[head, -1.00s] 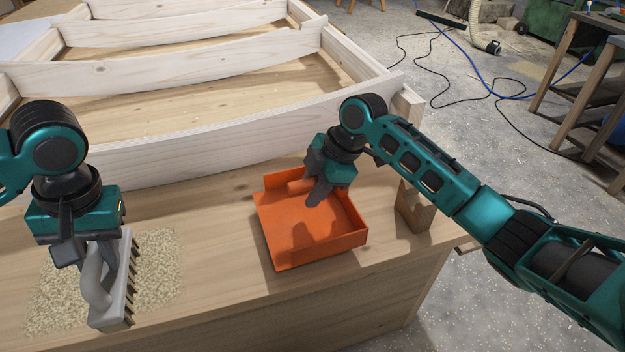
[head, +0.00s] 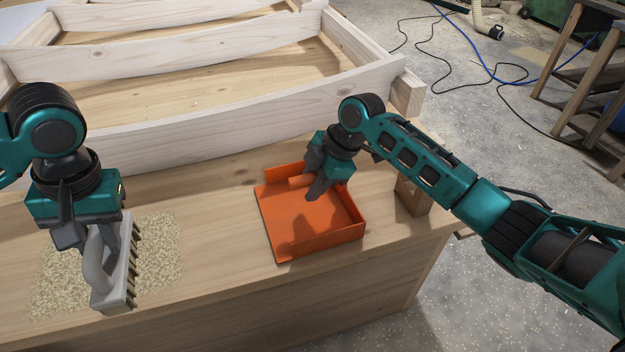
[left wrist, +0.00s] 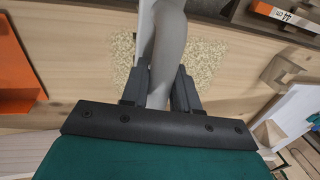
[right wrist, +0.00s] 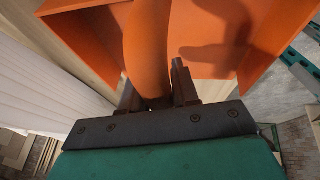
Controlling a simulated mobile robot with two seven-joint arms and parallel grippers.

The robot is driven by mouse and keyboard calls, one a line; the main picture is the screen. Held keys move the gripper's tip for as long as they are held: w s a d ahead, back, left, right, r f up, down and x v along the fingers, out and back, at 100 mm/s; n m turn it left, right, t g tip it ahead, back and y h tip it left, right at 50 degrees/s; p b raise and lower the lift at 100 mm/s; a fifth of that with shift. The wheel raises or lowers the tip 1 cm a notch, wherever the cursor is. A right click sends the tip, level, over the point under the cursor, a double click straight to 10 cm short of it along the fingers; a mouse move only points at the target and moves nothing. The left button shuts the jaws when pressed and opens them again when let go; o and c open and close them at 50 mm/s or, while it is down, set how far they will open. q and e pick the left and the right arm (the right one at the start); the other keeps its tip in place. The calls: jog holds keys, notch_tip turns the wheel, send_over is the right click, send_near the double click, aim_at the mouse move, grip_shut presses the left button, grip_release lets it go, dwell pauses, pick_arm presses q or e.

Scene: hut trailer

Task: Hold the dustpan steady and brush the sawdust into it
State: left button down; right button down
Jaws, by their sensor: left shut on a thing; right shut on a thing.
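The orange dustpan (head: 300,222) lies on the wooden bench top, its open side facing left toward the sawdust. My right gripper (head: 316,190) is shut on its handle, which also shows between the fingers in the right wrist view (right wrist: 148,50). A grey brush (head: 112,268) with dark bristle tufts on its right side is in my left gripper (head: 98,236), shut on its handle. The brush handle also shows in the left wrist view (left wrist: 165,50). The pale sawdust (head: 160,252) lies in a flat patch under and around the brush. Bare wood separates the patch from the dustpan.
A whitish wooden frame (head: 210,132) stands along the back of the bench. A small wooden block (head: 412,197) sits right of the dustpan. The bench's front edge runs close below the brush and dustpan. Cables (head: 480,65) lie on the floor beyond.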

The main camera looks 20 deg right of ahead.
jog(key=shift+f, duration=0.1)
dwell(0.6)
jog(key=c, duration=1)
grip_release()
jog(key=shift+c, duration=0.2)
jog(key=shift+o, duration=1.3)
jog(key=shift+f, duration=0.15)
grip_shut()
